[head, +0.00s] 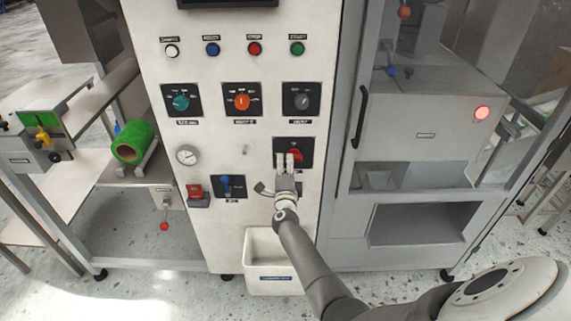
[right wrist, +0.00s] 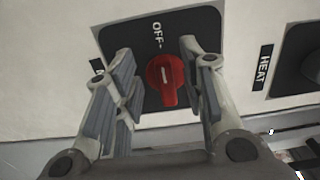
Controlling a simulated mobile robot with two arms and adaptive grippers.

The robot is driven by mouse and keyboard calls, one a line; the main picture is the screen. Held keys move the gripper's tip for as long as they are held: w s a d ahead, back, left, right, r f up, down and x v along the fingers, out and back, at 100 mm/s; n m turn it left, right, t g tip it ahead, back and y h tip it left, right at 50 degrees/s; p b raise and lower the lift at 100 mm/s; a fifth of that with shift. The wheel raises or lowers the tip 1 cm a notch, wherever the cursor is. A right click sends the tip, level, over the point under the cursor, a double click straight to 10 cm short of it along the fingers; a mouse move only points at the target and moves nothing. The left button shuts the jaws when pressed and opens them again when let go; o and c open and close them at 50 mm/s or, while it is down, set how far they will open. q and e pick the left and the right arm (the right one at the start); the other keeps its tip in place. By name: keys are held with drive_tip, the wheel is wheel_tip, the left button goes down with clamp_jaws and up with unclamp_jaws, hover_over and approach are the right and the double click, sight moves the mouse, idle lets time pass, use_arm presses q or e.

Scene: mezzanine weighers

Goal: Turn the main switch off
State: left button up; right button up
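The main switch is a red rotary knob (head: 295,155) on a black plate (head: 279,144), low on the white cabinet front. In the right wrist view, the knob (right wrist: 163,78) has a grip that points down, away from the word OFF at the plate's top. My right gripper (head: 287,163) is at the switch. Its fingers (right wrist: 160,72) are spread, one on each side of the knob, with visible gaps. A label beside the plate is mostly hidden by one finger. My left gripper is not in view.
A grey knob (head: 302,100) labelled HEAT is above the switch, beside an orange knob (head: 242,101) and a teal knob (head: 181,102). A blue-handled switch (head: 227,184) is to the left. A white bin (head: 262,250) is below. A grey glazed machine (head: 420,130) stands right.

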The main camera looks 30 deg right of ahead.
drive_tip(key=v, duration=0.6)
idle(0.5)
